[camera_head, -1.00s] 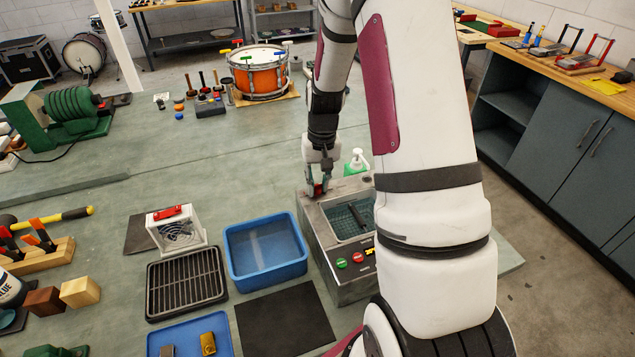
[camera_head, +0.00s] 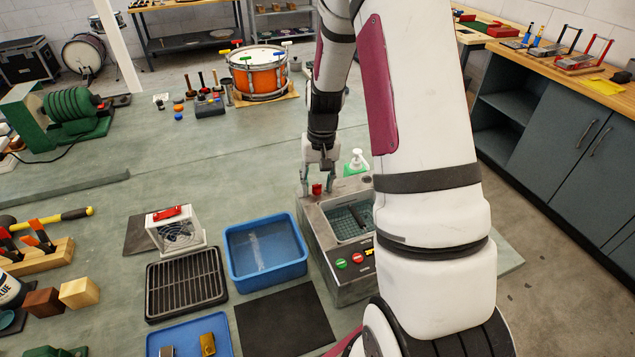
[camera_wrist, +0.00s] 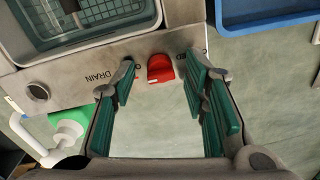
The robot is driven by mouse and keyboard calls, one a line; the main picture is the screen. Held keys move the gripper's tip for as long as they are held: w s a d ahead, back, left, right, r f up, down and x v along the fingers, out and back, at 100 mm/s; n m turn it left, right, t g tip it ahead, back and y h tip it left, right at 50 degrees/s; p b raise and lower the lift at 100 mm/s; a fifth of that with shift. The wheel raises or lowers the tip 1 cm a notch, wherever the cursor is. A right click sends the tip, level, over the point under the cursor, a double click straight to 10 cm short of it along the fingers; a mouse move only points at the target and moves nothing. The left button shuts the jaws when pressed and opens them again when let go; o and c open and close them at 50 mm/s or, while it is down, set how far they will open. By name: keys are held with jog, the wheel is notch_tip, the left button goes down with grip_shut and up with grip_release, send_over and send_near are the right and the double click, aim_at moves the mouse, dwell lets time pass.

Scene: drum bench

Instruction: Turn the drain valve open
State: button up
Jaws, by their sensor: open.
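The drain valve is a red knob (camera_head: 317,189) on the far end face of the grey metal wash unit (camera_head: 312,218). In the wrist view the red knob (camera_wrist: 160,68) sits beside the printed word DRAIN and is in plain sight. My gripper (camera_head: 318,191) is open, with one finger on each side of the knob. In the wrist view the green-padded fingers of my gripper (camera_wrist: 158,74) stand apart from the knob, with visible gaps. The unit's basin holds a mesh basket (camera_wrist: 85,12). My arm hides part of the unit's right side.
A blue tub (camera_head: 266,250) stands left of the unit, with a pale streak on its floor. A white pump bottle (camera_head: 357,160) on a green base stands behind the unit. A black rack (camera_head: 186,283) and dark mat (camera_head: 284,321) lie nearby.

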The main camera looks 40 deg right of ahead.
aim_at(320, 184)
notch_tip(320, 184, up, 12)
jog(key=shift+s+d, duration=0.2)
jog(key=shift+d, duration=0.15)
dwell(0.5)
jog(key=s+a+r+n+t, duration=0.3)
jog(key=s+a+r, duration=0.5)
jog(key=a+r, duration=0.45)
jog(key=s+a+r+n+t, duration=0.1)
jog(key=s+a+r, duration=0.1)
jog(key=s, duration=0.4)
jog(key=s+a+r+n+t, duration=0.1)
jog(key=s+a+r, duration=0.1)
jog(key=s+a, duration=0.2)
jog(key=shift+s+n+h, duration=0.3)
jog(key=shift+s+n, duration=0.1)
jog(key=shift+s, duration=0.65)
